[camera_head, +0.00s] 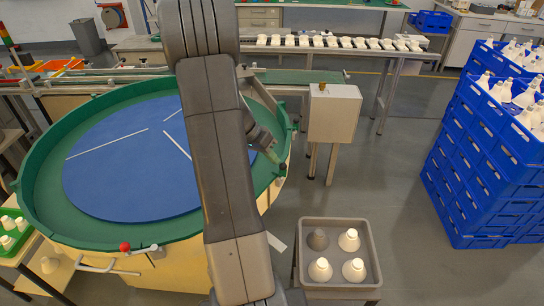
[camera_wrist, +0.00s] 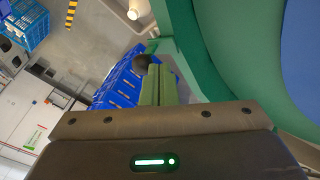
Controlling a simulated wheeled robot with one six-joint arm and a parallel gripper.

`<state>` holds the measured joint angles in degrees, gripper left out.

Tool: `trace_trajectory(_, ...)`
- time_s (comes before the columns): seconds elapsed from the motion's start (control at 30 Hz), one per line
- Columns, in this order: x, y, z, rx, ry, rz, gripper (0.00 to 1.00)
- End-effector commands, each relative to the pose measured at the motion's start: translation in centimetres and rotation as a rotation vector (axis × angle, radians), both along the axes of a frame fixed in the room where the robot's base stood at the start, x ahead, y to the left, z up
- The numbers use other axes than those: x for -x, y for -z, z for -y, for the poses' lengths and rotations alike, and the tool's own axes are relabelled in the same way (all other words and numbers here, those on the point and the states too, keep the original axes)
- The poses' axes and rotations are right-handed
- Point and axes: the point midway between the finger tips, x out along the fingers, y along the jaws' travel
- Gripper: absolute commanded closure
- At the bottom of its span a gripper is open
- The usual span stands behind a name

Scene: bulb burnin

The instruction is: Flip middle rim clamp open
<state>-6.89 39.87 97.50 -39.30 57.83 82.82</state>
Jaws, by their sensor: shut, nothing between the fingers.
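The round table has a raised green rim (camera_head: 30,190) around a blue disc (camera_head: 110,185). A clamp with a red knob (camera_head: 125,246) sits on the front of the rim. My gripper (camera_wrist: 158,72) shows its two green fingers together, with nothing held between them. A dark round knob (camera_wrist: 142,62) shows right by the fingertips, close to the green rim (camera_wrist: 190,40) in the wrist view; contact cannot be told. It may be a rim clamp's knob; its lever is hidden. In the head view my arm covers part of the table, and my gripper is at the rim's right side.
A grey tray (camera_head: 340,222) with several bulbs stands front right of the table. Blue crates (camera_head: 465,165) with white bulbs are stacked at far right. A grey box (camera_head: 333,115) stands right behind the rim. A conveyor (camera_head: 300,50) runs behind. Floor between tray and crates is clear.

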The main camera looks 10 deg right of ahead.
Motion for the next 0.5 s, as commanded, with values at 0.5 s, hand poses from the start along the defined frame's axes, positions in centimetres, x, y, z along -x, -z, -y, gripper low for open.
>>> trace_trajectory(0.5, 0.23, -0.1, 0.3, -0.042, 0.001, 0.03, 1.0)
